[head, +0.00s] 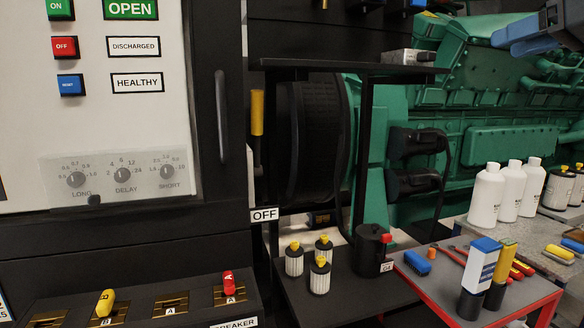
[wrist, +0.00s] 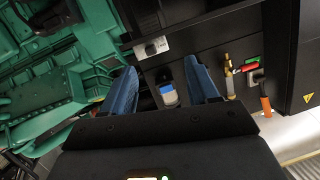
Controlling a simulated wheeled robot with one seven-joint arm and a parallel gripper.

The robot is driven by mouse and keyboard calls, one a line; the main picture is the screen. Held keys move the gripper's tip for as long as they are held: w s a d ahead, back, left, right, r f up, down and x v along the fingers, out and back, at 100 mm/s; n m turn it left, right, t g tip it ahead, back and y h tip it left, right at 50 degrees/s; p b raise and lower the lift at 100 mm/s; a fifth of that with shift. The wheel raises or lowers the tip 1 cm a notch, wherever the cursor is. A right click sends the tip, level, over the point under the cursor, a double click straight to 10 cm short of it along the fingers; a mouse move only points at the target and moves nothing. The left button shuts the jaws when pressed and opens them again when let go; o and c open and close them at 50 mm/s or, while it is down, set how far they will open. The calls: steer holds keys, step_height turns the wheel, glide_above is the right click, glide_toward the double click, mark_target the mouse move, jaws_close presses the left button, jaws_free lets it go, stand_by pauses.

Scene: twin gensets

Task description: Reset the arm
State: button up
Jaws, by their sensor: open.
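My gripper (head: 522,34) shows at the top right edge of the head view, raised in front of the green engine (head: 490,90). In the wrist view my gripper (wrist: 161,68) has its two blue fingers spread apart, with nothing held between them. A blue-and-white object (wrist: 168,94) shows beyond the gap between the fingers, clear of them. Most of my arm is out of the head view.
A white control panel (head: 130,120) with buttons and knobs stands left. A low black shelf (head: 330,300) holds white, yellow-topped canisters (head: 294,259). A red-edged tray (head: 445,310) holds tools and a blue-and-white box (head: 481,265). White bottles (head: 487,195) stand on a bench to the right.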

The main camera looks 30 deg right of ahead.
steer(key=w+a+f+m+t, duration=0.1)
steer(key=w+a+f+m, duration=0.2)
steer(key=f, duration=0.6)
steer(key=w+a+f+t, duration=0.1)
steer(key=w+a+f, duration=0.35)
steer(key=f, duration=0.55)
steer(key=w+a+f+m+t, duration=0.1)
steer(key=w+a+f+m, duration=0.15)
steer(key=a+f, duration=0.45)
steer(key=s+a+f+g+h, duration=0.1)
steer(key=s+a+f, duration=0.15)
steer(key=f, duration=0.45)
steer(key=s+a+f, duration=0.1)
steer(key=a+f, duration=0.3)
steer(key=f, duration=0.3)
steer(key=s+a+f+n+g, duration=0.1)
steer(key=s+a+f, duration=0.4)
steer(key=s+a, duration=0.15)
steer(key=s+a+f+g, duration=0.1)
steer(key=s+a+f, duration=0.4)
steer(key=s, duration=0.3)
steer(key=s+a+n+y, duration=0.1)
steer(key=s+a+n, duration=0.1)
steer(key=s, duration=0.7)
steer(key=s+a+r+n+y, duration=0.1)
steer(key=s+a+n, duration=0.2)
steer(key=s, duration=0.7)
steer(key=shift+a+r+n+y, duration=0.25)
steer(key=shift+r+n+y, duration=0.05)
steer(key=shift+n, duration=0.95)
